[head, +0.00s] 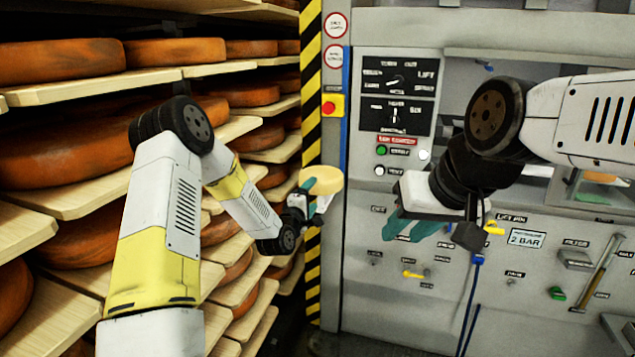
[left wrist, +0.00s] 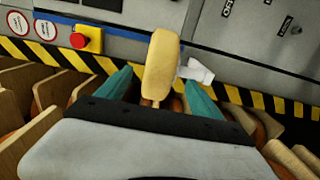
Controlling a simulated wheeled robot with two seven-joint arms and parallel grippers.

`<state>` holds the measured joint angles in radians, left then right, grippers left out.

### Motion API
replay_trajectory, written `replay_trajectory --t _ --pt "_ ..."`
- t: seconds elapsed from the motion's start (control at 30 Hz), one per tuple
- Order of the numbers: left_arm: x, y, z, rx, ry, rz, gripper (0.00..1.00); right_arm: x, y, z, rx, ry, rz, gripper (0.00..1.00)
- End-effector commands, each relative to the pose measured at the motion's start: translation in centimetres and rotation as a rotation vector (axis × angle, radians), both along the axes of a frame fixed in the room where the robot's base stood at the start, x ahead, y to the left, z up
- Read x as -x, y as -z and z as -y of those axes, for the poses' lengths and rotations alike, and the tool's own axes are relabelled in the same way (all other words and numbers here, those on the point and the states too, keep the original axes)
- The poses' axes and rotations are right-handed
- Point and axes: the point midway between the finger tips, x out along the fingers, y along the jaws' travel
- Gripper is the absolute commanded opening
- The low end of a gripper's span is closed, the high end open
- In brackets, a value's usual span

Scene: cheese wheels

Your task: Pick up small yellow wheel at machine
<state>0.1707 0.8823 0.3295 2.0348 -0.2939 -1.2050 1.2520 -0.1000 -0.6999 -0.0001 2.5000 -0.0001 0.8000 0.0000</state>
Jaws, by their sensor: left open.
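The small yellow wheel (head: 322,179) is pale, at the end of my left arm, in front of the machine's (head: 400,270) left edge. In the left wrist view, the yellow wheel (left wrist: 161,65) appears edge-on between the two teal fingers. My left gripper (head: 312,207) is open, with one finger on each side of the wheel; the left wrist view (left wrist: 158,82) shows gaps on both sides. What supports the wheel is hidden. My right gripper (head: 415,230) has teal fingers pointing left and down before the machine panel; its opening is unclear.
Shelves of large orange cheese wheels (head: 55,60) fill the left. A yellow-black striped post (head: 311,100) stands between shelves and machine. A red button (head: 328,106) shows on the panel, also in the left wrist view (left wrist: 78,40). A white piece (left wrist: 196,71) lies beside the wheel.

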Motion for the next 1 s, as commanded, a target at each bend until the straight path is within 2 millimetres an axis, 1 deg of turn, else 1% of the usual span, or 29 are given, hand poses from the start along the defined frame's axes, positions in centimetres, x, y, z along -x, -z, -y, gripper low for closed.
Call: replay_trajectory --t 0.3,0.4,0.63,0.67,0.7,0.77,0.8,0.87,1.0 --pt "-4.3 0.0 1.3 -0.002 0.001 0.002 0.75 0.0 0.0 0.0 0.0 0.0 0.0 0.34" --pt "-5.0 0.0 1.5 -0.002 0.0 0.002 0.75 0.0 0.0 0.0 0.0 0.0 0.0 0.34" --pt "-5.1 0.0 1.6 -0.002 0.0 0.0 0.75 0.0 0.0 0.0 0.0 0.0 0.0 0.34" --pt "-5.1 0.0 1.6 -0.002 0.0 0.0 0.72 0.0 0.0 0.0 0.0 0.0 0.0 0.34" --pt "-5.1 0.0 1.6 -0.002 0.0 0.0 0.64 0.0 0.0 0.0 0.0 0.0 0.0 0.34" --pt "-5.1 0.0 1.6 -0.002 0.0 0.0 0.52 0.0 0.0 0.0 0.0 0.0 0.0 0.34" --pt "-5.1 0.0 1.6 -0.002 0.0 0.0 0.44 0.0 0.0 0.0 0.0 0.0 0.0 0.34" --pt "-5.1 0.0 1.6 -0.002 0.0 0.0 0.32 0.0 0.0 0.0 0.0 0.0 0.0 0.34" --pt "-5.1 0.0 1.6 -0.002 0.0 0.0 0.05 0.0 0.0 0.0 0.0 0.0 0.0 0.34"
